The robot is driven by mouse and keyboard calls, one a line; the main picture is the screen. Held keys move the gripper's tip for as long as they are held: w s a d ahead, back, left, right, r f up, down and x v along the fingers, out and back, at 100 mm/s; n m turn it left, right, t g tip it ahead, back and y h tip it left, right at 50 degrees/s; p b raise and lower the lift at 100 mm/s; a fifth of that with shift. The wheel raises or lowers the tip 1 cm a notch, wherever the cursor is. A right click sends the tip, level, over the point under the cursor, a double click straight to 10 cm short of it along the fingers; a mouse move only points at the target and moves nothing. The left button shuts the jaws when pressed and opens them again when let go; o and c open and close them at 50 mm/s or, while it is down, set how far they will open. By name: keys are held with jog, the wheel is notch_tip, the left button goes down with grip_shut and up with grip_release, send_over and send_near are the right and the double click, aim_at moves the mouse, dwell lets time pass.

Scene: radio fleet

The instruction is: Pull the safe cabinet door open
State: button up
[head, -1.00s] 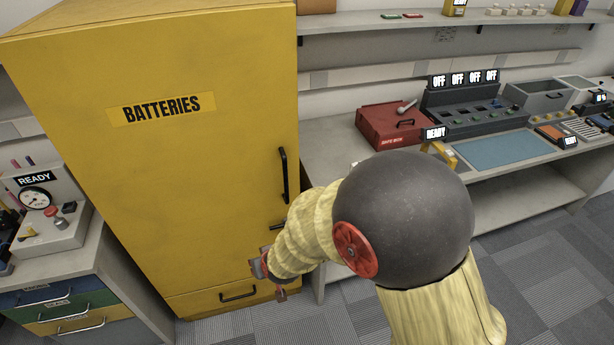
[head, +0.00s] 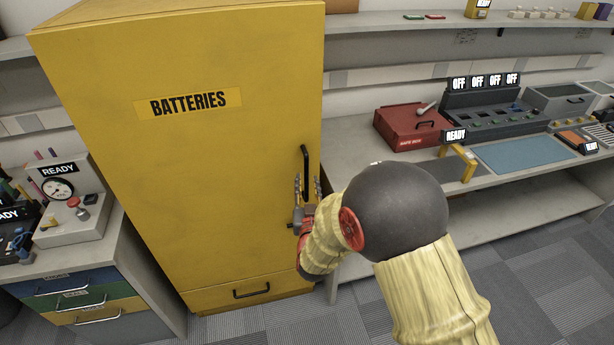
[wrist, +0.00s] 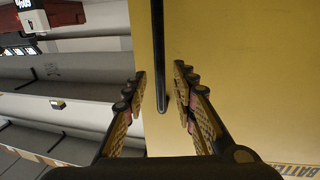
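The tall yellow cabinet (head: 200,190) stands at the left, marked BATTERIES, with its door shut. A black vertical bar handle (head: 304,158) runs along the door's right edge. My gripper (head: 307,189) is at the handle's lower part, fingers apart and pointing up along the door. In the wrist view the open fingers (wrist: 161,88) lie on either side of the handle (wrist: 159,45), with gaps on both sides. The handle's lower end shows between them. I cannot tell whether the bar is fully within the fingers' depth.
A lower yellow drawer (head: 251,291) is shut below the door. A grey workbench (head: 350,145) with a red box (head: 410,128) and consoles stands to the right. A drawer unit (head: 80,300) stands close on the left. Carpet floor is free in front.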

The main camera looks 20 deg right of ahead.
aim_at(307, 176)
jog(key=shift+w+d+b, duration=0.2)
jog(key=shift+w+d, duration=0.05)
jog(key=shift+w, duration=0.9)
jog(key=shift+w+d+b, duration=0.2)
jog(key=shift+w, duration=0.9)
grip_shut()
